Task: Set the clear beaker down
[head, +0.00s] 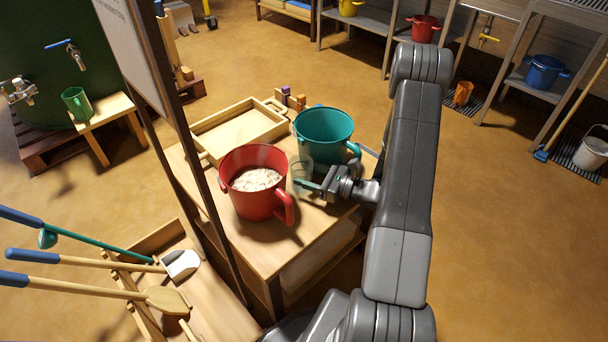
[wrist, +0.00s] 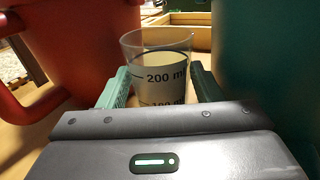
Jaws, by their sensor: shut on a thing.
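The clear beaker (wrist: 157,72) stands upright between the fingers of my gripper (wrist: 160,88) in the wrist view, with dark volume marks on its front and a pale content inside. My gripper is shut on it, one green-padded finger on each side. In the head view the beaker (head: 301,172) shows faintly between the red bucket and the teal bucket, and my gripper (head: 312,186) reaches it from the right, low over the wooden table (head: 265,245). I cannot tell whether its base touches the table.
The red bucket (head: 240,198), holding pale lumpy stuff, is close on the beaker's left. The teal bucket (head: 325,150) is close behind and to its right. A wooden tray (head: 215,145) lies at the table's back left. A post stands at the table's left edge.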

